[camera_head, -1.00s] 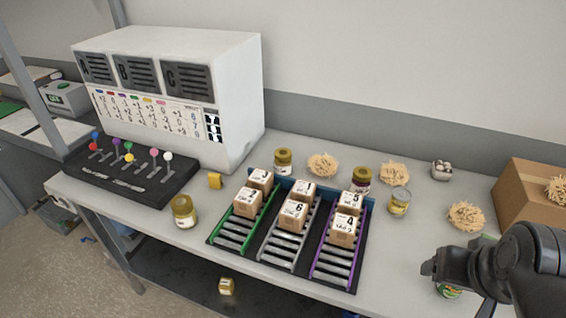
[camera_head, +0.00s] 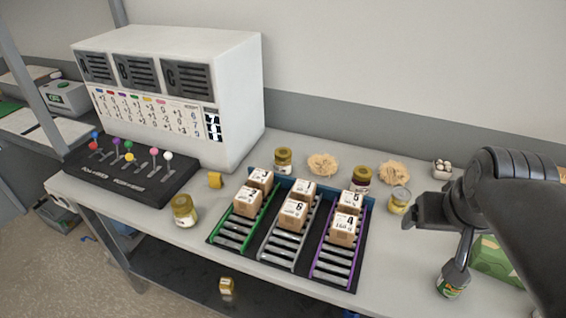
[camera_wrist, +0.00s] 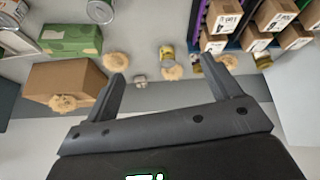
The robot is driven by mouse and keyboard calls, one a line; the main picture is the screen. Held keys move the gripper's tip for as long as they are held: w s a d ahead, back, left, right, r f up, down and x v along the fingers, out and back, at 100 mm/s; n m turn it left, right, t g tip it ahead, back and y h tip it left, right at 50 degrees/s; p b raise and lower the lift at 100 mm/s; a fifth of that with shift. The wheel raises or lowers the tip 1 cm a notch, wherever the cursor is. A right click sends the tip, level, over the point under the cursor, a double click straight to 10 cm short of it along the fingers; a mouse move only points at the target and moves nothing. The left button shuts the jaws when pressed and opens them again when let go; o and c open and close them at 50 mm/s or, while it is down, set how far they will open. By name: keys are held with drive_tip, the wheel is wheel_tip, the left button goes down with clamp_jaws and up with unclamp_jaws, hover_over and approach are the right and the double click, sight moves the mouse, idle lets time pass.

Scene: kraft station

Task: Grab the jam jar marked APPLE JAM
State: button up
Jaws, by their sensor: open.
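Several gold-lidded jars stand on the workbench, and their labels are too small to read. In the head view, one jar (camera_head: 184,210) stands front left, one (camera_head: 283,160) behind the rollers, and a dark-red one (camera_head: 361,179) behind the purple-edged lane. A yellowish can or jar (camera_head: 399,200) stands just right of that lane. My gripper (camera_head: 428,211) is above the bench right of it. In the wrist view my gripper (camera_wrist: 164,72) is open and empty, its two fingers spread. The yellowish container (camera_wrist: 167,51) and a dark jar (camera_wrist: 195,61) appear beyond the fingers.
A roller rack (camera_head: 284,248) holds several small numbered boxes. A white machine (camera_head: 180,90) and a lever panel (camera_head: 130,175) stand left. Noodle nests (camera_head: 322,164) lie along the back.

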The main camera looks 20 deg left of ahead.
drive_tip(key=w+a+n+y, duration=0.1)
drive_tip(key=w+a+n, duration=0.2)
drive_tip(key=w+a, duration=0.65)
drive_tip(key=n+g+y, duration=0.2)
drive_tip(key=n+y, duration=0.2)
drive_tip(key=n, duration=0.2)
approach(289, 155)
drive_tip(key=x, duration=0.9)
drive_tip(key=shift+f, duration=0.1)
drive_tip(key=x, duration=0.5)
drive_tip(key=shift+s+a, duration=0.15)
drive_tip(key=shift+a, duration=0.2)
drive_tip(key=c, duration=1.4)
